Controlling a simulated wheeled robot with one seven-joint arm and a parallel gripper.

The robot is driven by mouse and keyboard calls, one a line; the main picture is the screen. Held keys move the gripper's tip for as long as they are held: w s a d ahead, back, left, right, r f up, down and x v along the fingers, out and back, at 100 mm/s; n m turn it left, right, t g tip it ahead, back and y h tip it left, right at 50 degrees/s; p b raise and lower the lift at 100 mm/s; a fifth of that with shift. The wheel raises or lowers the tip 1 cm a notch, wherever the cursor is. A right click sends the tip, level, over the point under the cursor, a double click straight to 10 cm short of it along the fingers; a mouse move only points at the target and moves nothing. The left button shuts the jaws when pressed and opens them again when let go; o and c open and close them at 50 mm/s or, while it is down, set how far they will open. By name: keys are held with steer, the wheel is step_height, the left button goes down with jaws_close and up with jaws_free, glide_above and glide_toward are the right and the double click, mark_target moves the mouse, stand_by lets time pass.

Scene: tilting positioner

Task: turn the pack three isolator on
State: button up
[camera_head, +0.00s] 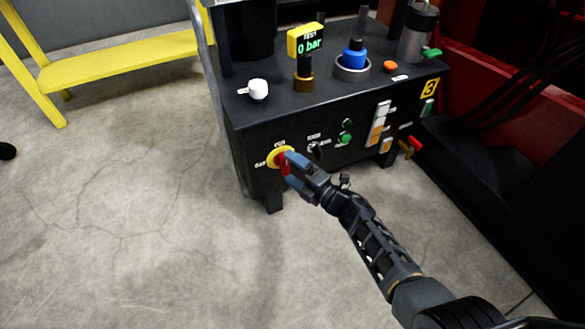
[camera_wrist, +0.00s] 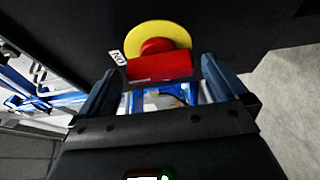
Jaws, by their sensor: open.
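The black hydraulic pack (camera_head: 345,122) carries a yellow "3" label (camera_head: 430,88) at its right. On the left of its front face is the isolator, a red handle (camera_head: 284,163) on a yellow round plate (camera_head: 273,155). In the wrist view the red handle (camera_wrist: 160,67) and yellow plate (camera_wrist: 150,32) are close ahead, with an "ON" label (camera_wrist: 117,58) to the left. My gripper (camera_head: 289,165) is at the handle. In the wrist view my gripper (camera_wrist: 164,78) is open, with one blue finger on each side of the handle. I cannot tell whether either finger touches it.
A gauge reading "0 bar" (camera_head: 306,42), a white knob (camera_head: 258,89) and a blue knob (camera_head: 354,54) stand on the pack's top. A yellow bench (camera_head: 125,62) stands at the back left.

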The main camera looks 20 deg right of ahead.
steer(key=p+v, duration=0.2)
steer(key=v, duration=0.5)
steer(key=shift+s, duration=0.1)
